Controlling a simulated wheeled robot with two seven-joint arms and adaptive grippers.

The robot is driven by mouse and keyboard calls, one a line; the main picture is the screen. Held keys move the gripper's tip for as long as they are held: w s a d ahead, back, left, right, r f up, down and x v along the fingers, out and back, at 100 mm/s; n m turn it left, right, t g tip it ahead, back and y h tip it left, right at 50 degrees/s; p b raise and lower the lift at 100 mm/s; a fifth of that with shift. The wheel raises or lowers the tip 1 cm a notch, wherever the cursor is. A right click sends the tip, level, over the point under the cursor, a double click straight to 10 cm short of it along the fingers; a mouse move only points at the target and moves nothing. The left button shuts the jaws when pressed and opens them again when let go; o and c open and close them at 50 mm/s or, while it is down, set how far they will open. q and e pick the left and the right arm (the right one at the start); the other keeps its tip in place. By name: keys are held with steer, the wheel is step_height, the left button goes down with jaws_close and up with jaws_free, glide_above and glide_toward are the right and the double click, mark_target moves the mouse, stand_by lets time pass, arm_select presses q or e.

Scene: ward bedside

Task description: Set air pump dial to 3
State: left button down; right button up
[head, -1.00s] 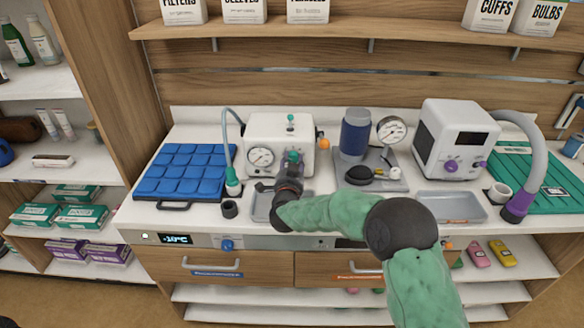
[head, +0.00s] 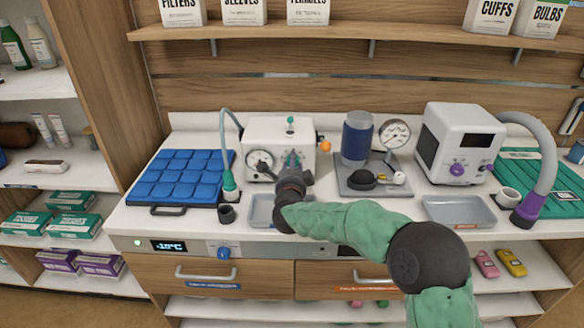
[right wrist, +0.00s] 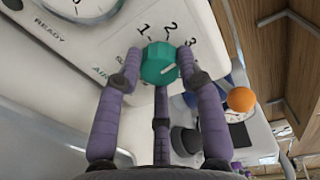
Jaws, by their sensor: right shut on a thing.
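The air pump (head: 262,132) is a white box with a round gauge on its front, on the counter left of centre in the head view. Its green dial (right wrist: 158,62) shows in the right wrist view, beside printed numbers 1, 2 and 3. A pale line on the dial points right, roughly toward the 3 side; I cannot tell whether it lines up exactly. My right gripper (right wrist: 160,66) has its purple fingers around the dial and is shut on it. In the head view, the right gripper (head: 292,165) is at the pump's front. My left gripper is not in view.
A blue padded mat (head: 183,175) lies left of the pump. An orange ball (head: 324,146) is at the pump's right side. A blue cylinder with a gauge (head: 357,138) and a white monitor box (head: 459,140) stand further right. A grey tray (head: 459,211) lies in front.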

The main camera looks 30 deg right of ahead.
steer(key=shift+d+r+m, duration=0.15)
steer(key=shift+d+m, duration=0.05)
steer(key=shift+m, duration=0.7)
steer(key=o, duration=1.1)
steer(key=shift+s+d, duration=0.1)
steer(key=shift+d, duration=0.05)
steer(key=shift+o, duration=0.2)
steer(key=shift+a, duration=0.2)
